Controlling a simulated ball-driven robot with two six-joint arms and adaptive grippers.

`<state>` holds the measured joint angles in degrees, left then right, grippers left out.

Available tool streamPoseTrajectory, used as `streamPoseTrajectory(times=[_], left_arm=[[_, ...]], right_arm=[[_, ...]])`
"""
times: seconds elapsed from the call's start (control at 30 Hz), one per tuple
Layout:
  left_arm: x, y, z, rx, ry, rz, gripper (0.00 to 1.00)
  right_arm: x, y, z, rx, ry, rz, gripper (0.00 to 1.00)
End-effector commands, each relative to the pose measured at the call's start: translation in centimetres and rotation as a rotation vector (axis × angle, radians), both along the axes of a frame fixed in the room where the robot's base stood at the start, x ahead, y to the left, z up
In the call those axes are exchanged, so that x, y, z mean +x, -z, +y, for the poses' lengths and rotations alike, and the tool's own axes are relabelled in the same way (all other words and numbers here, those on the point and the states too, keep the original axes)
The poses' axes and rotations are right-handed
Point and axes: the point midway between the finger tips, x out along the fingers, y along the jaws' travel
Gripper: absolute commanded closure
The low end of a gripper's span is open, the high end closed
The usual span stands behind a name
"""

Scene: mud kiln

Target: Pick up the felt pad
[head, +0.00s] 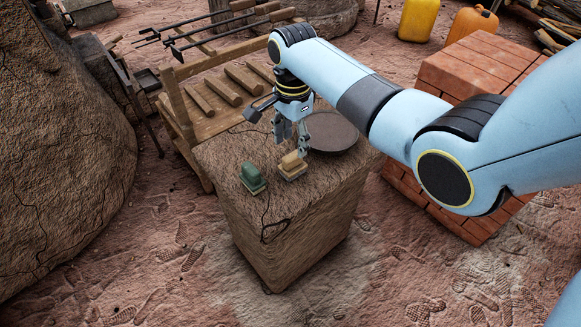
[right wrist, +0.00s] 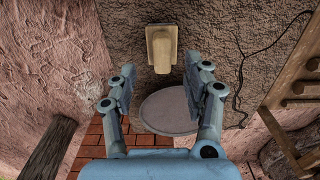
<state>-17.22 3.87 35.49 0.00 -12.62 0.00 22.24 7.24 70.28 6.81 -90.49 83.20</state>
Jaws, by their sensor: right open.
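Two small blocks stand on the mud-brown pedestal (head: 225,160): a green one (head: 251,176) and a tan one (head: 291,162), each on a pale base. I cannot tell for sure which one is the felt pad. My right gripper (head: 290,149) is open and points down just above the tan block. In the right wrist view the tan block (right wrist: 161,50) lies just beyond the open, empty fingertips (right wrist: 167,70), roughly in line with the gap between them. My left gripper is not in view.
A dark round plate (head: 332,133) lies on the pedestal behind the right gripper; it also shows in the wrist view (right wrist: 170,112). A wooden rack (head: 215,90) stands behind at left, a brick stack (head: 470,75) at right. The pedestal's front is clear.

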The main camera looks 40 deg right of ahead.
Motion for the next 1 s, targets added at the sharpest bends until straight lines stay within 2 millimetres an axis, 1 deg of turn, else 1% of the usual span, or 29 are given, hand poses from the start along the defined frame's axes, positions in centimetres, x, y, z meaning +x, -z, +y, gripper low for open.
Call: streamPoseTrajectory(times=[0.03, 0.17, 0.33, 0.43, 0.53, 0.77, 1.0], left_arm=[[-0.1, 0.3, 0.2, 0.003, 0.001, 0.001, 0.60], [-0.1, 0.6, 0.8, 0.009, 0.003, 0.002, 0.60], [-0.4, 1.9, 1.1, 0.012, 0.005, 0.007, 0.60], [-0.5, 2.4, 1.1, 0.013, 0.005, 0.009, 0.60], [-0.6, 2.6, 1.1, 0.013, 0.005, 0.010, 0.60], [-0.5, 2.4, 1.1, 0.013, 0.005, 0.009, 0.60], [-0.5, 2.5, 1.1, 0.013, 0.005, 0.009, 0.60]], right_arm=[[0.0, 0.7, 0.0, 0.000, 0.000, 0.002, 0.50], [0.0, 1.6, 0.0, 0.000, -0.001, 0.001, 0.50], [0.3, 4.5, -0.2, 0.000, -0.001, 0.003, 0.50], [0.3, 5.8, -0.2, 0.000, -0.002, 0.003, 0.50], [0.3, 6.4, -0.2, 0.000, -0.002, 0.001, 0.50], [0.3, 6.3, -0.2, 0.000, -0.002, 0.000, 0.50], [0.3, 6.3, -0.2, 0.000, -0.002, 0.000, 0.81]])
